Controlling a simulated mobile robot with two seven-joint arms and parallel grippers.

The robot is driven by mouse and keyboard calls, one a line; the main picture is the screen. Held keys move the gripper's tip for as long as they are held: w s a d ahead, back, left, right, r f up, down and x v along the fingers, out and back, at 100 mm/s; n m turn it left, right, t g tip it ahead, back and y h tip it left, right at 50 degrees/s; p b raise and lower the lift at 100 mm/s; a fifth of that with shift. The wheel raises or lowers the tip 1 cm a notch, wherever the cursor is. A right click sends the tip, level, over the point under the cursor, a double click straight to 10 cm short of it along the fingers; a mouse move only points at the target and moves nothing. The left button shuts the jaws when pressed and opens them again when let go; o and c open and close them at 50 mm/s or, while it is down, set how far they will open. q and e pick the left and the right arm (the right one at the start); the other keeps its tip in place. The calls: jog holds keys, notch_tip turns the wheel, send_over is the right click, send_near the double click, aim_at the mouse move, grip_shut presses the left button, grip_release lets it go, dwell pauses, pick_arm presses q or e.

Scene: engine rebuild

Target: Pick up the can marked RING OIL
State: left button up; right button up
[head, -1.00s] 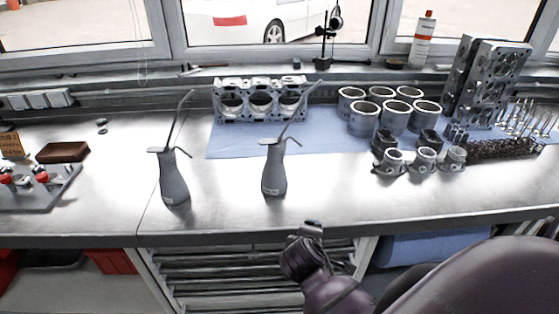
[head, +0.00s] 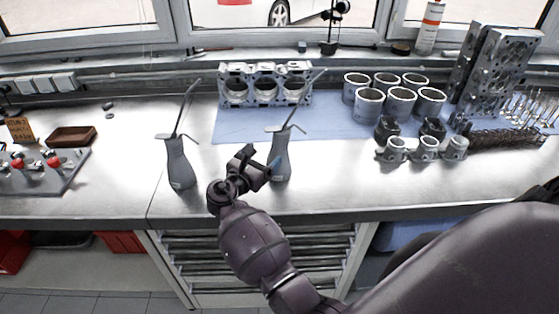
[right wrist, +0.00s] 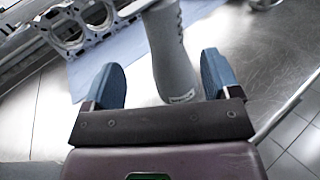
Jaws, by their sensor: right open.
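Two grey oil cans with long thin spouts stand upright on the metal bench, a left can (head: 179,165) and a right can (head: 281,160). Each has a small label near its base, too small to read, so I cannot tell which is RING OIL. My right gripper (head: 272,164) is open, just left of the right can's body. In the right wrist view, one can (right wrist: 172,55) stands ahead between the two blue fingertips, with its label low on the body. I cannot tell whether a finger touches it. My left gripper is not in view.
Behind the cans, a blue mat (head: 330,124) holds an engine block (head: 265,88) and several cylinder liners (head: 400,100). Pistons (head: 425,149) stand at right. A brown tray (head: 72,136) lies at left. The bench between the cans is clear.

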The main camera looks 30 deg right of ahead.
aim_at(276, 143)
jog(key=b+x, duration=0.1)
jog(key=x, duration=0.3)
jog(key=shift+w+d, duration=0.1)
jog(key=shift+d, duration=0.25)
jog(key=b+x, duration=0.2)
jog(key=x, duration=0.2)
jog(key=shift+d, duration=0.4)
jog(key=shift+r, duration=0.1)
jog(key=shift+c, duration=0.3)
grip_shut()
